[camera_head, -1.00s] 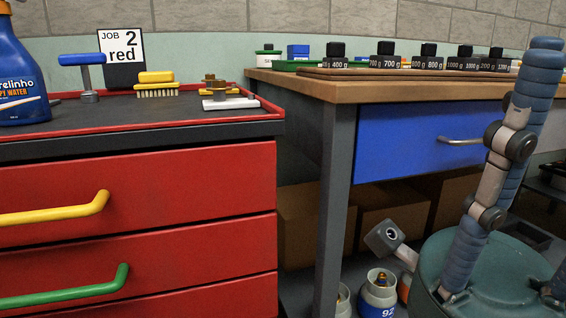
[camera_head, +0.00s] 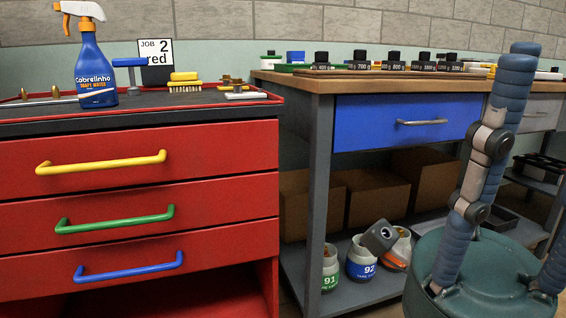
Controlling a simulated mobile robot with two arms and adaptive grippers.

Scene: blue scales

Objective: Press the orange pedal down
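I cannot make out an orange pedal in this view. Neither of my grippers shows. Blue jointed parts of mine (camera_head: 462,232) and my round teal base (camera_head: 425,262) fill the lower right.
A red drawer cabinet (camera_head: 140,192) with yellow, green and blue handles stands left, bearing a spray bottle (camera_head: 95,72). A workbench (camera_head: 290,80) with a blue drawer (camera_head: 385,125) and black weights stands right. Jars (camera_head: 362,262) and cardboard boxes (camera_head: 375,195) sit below it.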

